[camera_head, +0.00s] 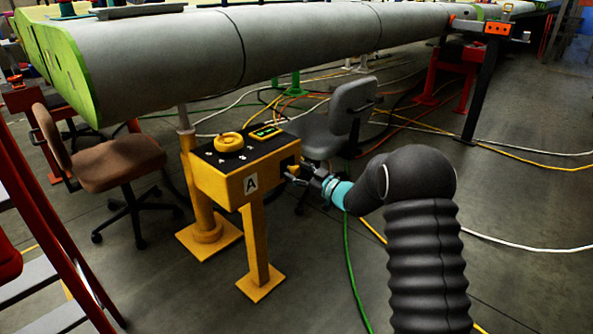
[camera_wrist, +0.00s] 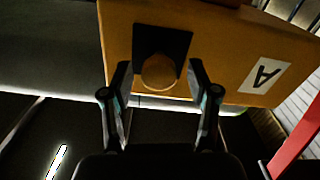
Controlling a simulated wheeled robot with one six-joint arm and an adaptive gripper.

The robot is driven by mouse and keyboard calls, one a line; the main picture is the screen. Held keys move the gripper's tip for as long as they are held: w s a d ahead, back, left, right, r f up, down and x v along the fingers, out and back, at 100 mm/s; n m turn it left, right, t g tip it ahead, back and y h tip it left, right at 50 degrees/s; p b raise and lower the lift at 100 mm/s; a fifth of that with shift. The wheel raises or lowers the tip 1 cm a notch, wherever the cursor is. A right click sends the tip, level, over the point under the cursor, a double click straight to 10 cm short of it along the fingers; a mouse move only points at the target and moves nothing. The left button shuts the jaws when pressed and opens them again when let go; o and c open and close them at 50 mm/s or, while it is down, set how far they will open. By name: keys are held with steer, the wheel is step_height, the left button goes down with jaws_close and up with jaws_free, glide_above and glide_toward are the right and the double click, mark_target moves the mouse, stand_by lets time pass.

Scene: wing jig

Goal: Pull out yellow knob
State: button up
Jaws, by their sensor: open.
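A yellow control box (camera_head: 222,189) marked A stands on a yellow post. In the wrist view, a round yellow knob (camera_wrist: 158,72) sits on a black square plate (camera_wrist: 176,40) on the box's side. My gripper (camera_wrist: 160,68) is open, with one finger on each side of the knob; gaps show between fingers and knob. In the head view, my gripper (camera_head: 296,176) is at the box's right side, and the knob there cannot be made out. A larger round yellow knob (camera_head: 229,143) is on the box's black top.
A grey wing (camera_head: 250,47) runs above and behind the box. A brown chair (camera_head: 118,157) stands left, a grey chair (camera_head: 325,135) behind my gripper. Cables (camera_head: 352,270) cross the floor. Red stairs (camera_head: 45,225) stand at the left edge. The floor at right is mostly open.

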steer(key=shift+w+a, duration=0.3)
steer(key=shift+a, duration=0.1)
jaws_close()
steer(key=shift+w+b+v, duration=0.2)
steer(key=shift+b+v, duration=0.2)
steer(key=shift+v, duration=1.1)
steer(key=shift+s+d+f, duration=0.1)
steer(key=shift+s+d, duration=0.05)
steer(key=shift+s, duration=0.15)
jaws_free()
steer(key=shift+s, duration=0.1)
